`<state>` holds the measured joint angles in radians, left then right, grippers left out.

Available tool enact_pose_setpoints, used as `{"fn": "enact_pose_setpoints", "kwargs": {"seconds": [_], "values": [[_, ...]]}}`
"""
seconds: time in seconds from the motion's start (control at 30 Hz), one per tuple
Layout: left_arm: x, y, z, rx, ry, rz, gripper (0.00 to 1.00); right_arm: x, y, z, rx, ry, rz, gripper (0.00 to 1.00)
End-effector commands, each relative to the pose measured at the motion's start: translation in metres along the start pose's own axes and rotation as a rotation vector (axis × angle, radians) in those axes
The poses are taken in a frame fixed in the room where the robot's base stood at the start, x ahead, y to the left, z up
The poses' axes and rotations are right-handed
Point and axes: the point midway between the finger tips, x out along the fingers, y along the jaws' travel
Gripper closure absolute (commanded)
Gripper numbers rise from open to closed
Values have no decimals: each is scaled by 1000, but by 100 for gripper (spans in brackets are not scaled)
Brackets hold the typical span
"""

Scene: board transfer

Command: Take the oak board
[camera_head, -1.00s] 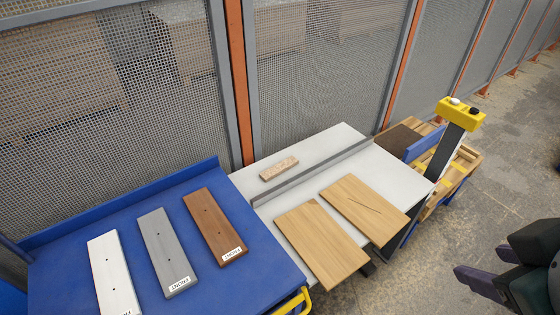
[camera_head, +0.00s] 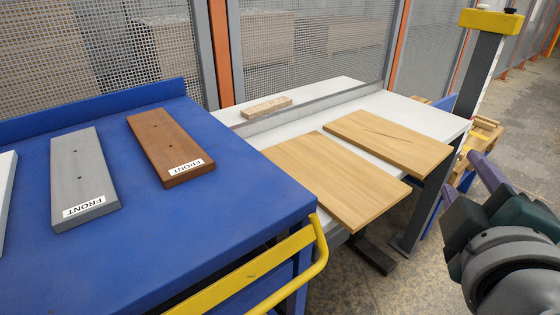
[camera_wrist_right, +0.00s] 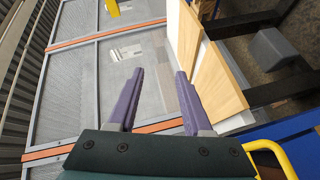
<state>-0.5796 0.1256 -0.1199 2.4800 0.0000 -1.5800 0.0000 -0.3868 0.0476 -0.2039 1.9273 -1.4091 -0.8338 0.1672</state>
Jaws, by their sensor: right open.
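Two light oak-coloured boards lie side by side on a white table (camera_head: 424,112), overhanging its front edge. The left board (camera_head: 335,180) has a small dark mark at its far corner. The right board (camera_head: 390,142) has a dark crack-like line. I cannot tell which one the task names. Both also show in the right wrist view, the nearer board (camera_wrist_right: 216,88) and the farther board (camera_wrist_right: 189,40). My right gripper (camera_head: 466,176) is open and empty, to the right of the boards and apart from them. My left gripper is not in view.
A blue bench (camera_head: 130,240) with a yellow rail (camera_head: 260,268) holds grey and brown planks marked FRONT. A small wood block (camera_head: 266,107) lies behind a grey strip on the white table. A yellow-topped post (camera_head: 490,20) stands at the right. Mesh fencing runs behind.

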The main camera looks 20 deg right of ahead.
Motion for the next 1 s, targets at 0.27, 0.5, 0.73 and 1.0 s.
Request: {"fn": "enact_pose_setpoints", "kwargs": {"seconds": [0.27, 0.5, 0.73, 1.0], "values": [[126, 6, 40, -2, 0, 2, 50, 21, -127, -4, -195, 166, 97, 50], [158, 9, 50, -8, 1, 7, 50, 24, -162, -14, -285, 242, 131, 50], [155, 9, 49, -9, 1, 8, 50, 51, -157, -24, -292, 249, 136, 50], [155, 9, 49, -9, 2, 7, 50, 78, -154, -30, -291, 247, 135, 50]]}}
